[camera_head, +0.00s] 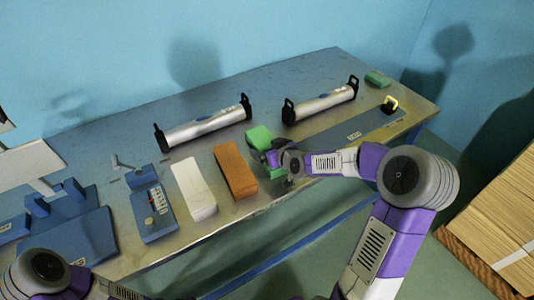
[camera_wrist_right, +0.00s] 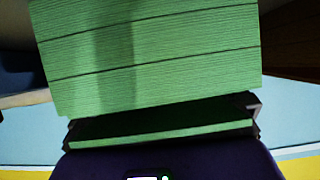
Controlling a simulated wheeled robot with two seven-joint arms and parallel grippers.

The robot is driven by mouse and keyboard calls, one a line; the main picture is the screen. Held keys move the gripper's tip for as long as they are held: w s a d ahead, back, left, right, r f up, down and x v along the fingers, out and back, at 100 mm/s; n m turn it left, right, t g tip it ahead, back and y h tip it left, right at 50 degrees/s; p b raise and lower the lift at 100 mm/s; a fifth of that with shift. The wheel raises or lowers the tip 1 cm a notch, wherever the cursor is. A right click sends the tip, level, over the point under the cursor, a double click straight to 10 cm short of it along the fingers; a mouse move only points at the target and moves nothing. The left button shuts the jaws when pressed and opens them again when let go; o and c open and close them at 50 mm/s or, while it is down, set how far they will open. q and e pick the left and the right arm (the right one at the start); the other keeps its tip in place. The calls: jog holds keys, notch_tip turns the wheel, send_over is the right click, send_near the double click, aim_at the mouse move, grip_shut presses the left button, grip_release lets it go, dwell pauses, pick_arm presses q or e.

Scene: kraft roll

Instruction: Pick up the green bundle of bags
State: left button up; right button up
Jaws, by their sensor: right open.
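The green bundle of bags (camera_head: 258,137) lies on the table to the right of the brown bundle, partly hidden by my right gripper. In the right wrist view the green bundle (camera_wrist_right: 150,50) is very close and fills the upper middle, with dark lines across its layers. My right gripper (camera_head: 274,157) is open at the near end of the green bundle. Its jaws (camera_wrist_right: 162,125) show at the bottom of the wrist view, just below the bundle; I cannot tell whether they touch it. My left arm shows at the bottom left, but its gripper is out of view.
A brown bundle (camera_head: 235,170) and a white bundle (camera_head: 194,188) lie to the left. Two silver rollers (camera_head: 205,128) (camera_head: 322,104) with black ends stand behind. A blue device (camera_head: 153,213) is further left. A small green block (camera_head: 377,79) lies at the far right corner.

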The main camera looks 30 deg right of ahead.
jog(key=shift+c, duration=0.3)
jog(key=c, duration=1)
jog(key=shift+r, duration=0.1)
jog(key=shift+r, duration=0.1)
